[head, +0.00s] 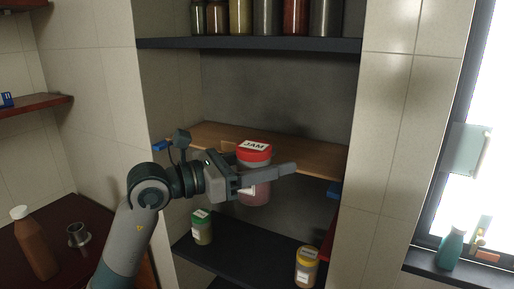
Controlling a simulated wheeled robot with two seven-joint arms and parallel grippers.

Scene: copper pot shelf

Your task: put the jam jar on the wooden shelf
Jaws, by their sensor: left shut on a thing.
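The jam jar (254,153) has a red lid with a white JAM label and a pinkish body. My left gripper (262,178) is shut on it and holds it upright. The jar is in front of the wooden shelf (310,157), and its lid overlaps the shelf's front edge in the head view. Part of the jar's body is hidden behind the gripper's finger. The wooden shelf is a light brown board in the niche, and its visible top looks bare. My right gripper is not in view.
A dark shelf (250,44) above holds several jars. A dark lower shelf (245,254) holds a green-lidded jar (202,227) and a yellow-lidded jar (306,267). Tiled walls flank the niche. A brown bottle (36,245) and a metal cup (79,236) stand at left.

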